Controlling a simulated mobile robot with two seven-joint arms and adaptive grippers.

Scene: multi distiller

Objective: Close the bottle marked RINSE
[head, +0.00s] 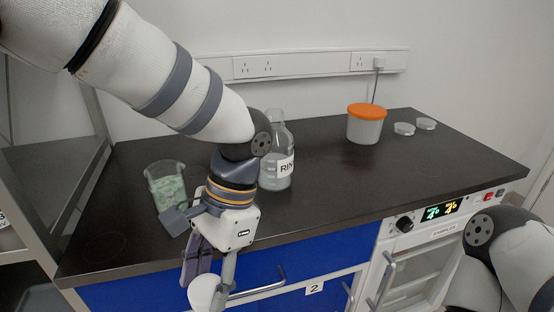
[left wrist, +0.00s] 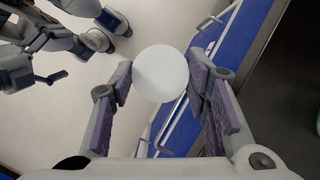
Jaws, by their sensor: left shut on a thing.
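The clear bottle marked RINSE (head: 276,170) stands upright on the dark bench, partly behind my left arm. Its neck shows no cap. My left gripper (head: 212,278) points down in front of the bench's front edge, lower and nearer than the bottle. It is shut on a white round cap (head: 203,292). In the left wrist view the cap (left wrist: 160,73) shows as a white disc between the two purple-padded fingers. My right arm shows at the lower right of the head view, but its gripper cannot be made out.
A beaker with green contents (head: 166,184) stands left of the bottle, close to my left wrist. A tub with an orange lid (head: 365,125) and two small dishes (head: 404,129) are at the back right. The bench between bottle and tub is clear. Blue drawers (head: 340,246) are below.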

